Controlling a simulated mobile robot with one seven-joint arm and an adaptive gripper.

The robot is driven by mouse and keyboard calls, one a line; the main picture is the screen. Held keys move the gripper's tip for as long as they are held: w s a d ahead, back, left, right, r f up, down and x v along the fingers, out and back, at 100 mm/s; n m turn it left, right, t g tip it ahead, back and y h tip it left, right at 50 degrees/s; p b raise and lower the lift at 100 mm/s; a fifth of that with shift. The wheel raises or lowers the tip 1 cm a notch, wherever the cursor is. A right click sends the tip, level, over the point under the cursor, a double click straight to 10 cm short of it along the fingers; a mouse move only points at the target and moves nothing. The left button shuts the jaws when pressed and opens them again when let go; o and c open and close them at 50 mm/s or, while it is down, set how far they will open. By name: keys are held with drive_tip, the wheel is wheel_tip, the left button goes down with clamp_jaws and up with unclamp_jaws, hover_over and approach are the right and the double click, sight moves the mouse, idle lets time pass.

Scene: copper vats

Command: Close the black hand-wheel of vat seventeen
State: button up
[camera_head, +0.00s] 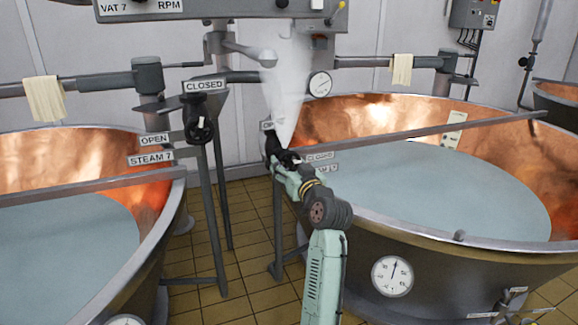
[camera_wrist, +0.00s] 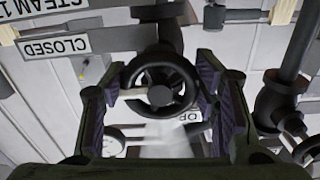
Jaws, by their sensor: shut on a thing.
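A black hand-wheel (camera_wrist: 160,95) with a round rim and hub sits between the two fingers of my gripper (camera_wrist: 158,88) in the wrist view. My gripper is shut on it, with a finger at either side of the rim. In the head view the wheel (camera_head: 273,143) is partly hidden by my gripper (camera_head: 284,159), at the left edge of the right vat (camera_head: 420,255). Upside down in the wrist view are a CLOSED plate (camera_wrist: 53,46), a partly hidden OPEN plate (camera_wrist: 191,116) and a cut-off STEAM plate (camera_wrist: 62,8). White steam (camera_head: 284,85) shows above the wheel.
Another black wheel (camera_head: 200,130), with a STEAM 7 plate (camera_head: 151,159), stands to the left beside the left vat (camera_head: 162,245). A grey bar (camera_head: 420,135) crosses the right vat. A dial gauge (camera_head: 320,84) is behind the wheel. Tiled floor shows between the vats.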

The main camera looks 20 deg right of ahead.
drive_tip(key=shift+a+r+m+p, duration=0.1)
drive_tip(key=shift+m+p, duration=0.4)
drive_tip(key=shift+m, duration=0.2)
drive_tip(key=shift+c, duration=0.3)
drive_tip(key=shift+m, duration=0.8)
drive_tip(key=o, duration=1.2)
drive_tip(key=shift+c, duration=0.2)
drive_tip(key=s, duration=1.2)
drive_tip(key=shift+d, duration=0.2)
